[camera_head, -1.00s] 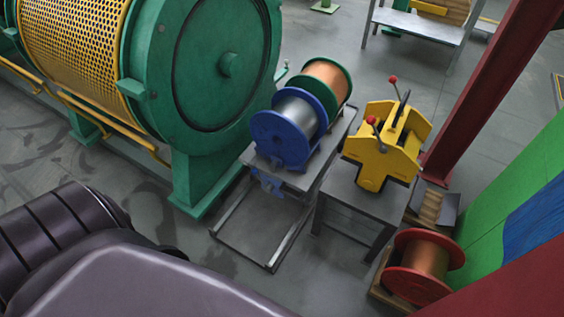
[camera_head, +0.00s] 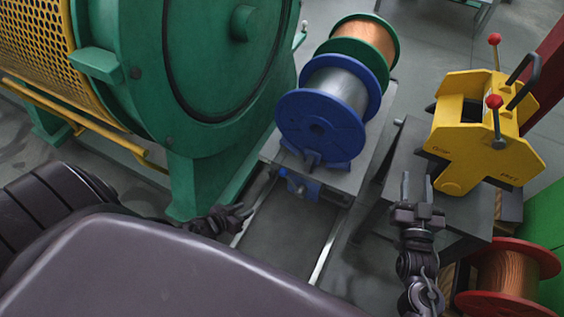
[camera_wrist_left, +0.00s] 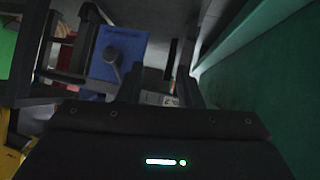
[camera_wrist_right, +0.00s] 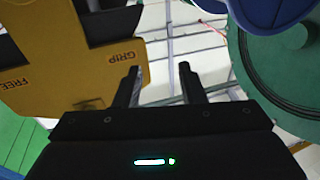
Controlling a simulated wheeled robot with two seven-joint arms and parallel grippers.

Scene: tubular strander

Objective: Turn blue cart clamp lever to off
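The blue clamp (camera_head: 300,187) is on the front end of the cart (camera_head: 345,182), below the blue spool. In the left wrist view a blue plate (camera_wrist_left: 132,48) with a dark round-ended lever (camera_wrist_left: 112,60) shows just beyond my left finger, left of the gap. The writing on it is too blurred to read. My left gripper (camera_head: 243,211) is open and empty, left of the clamp and apart from it; its fingers also show in the left wrist view (camera_wrist_left: 160,88). My right gripper (camera_head: 417,187) is open and empty beside the yellow unit.
The cart carries a blue spool (camera_head: 322,125) and a copper spool (camera_head: 366,42). The large green machine (camera_head: 215,75) stands at left. A yellow unit (camera_head: 460,135) with red-knobbed levers stands on a table at right. A red spool (camera_head: 505,275) sits lower right.

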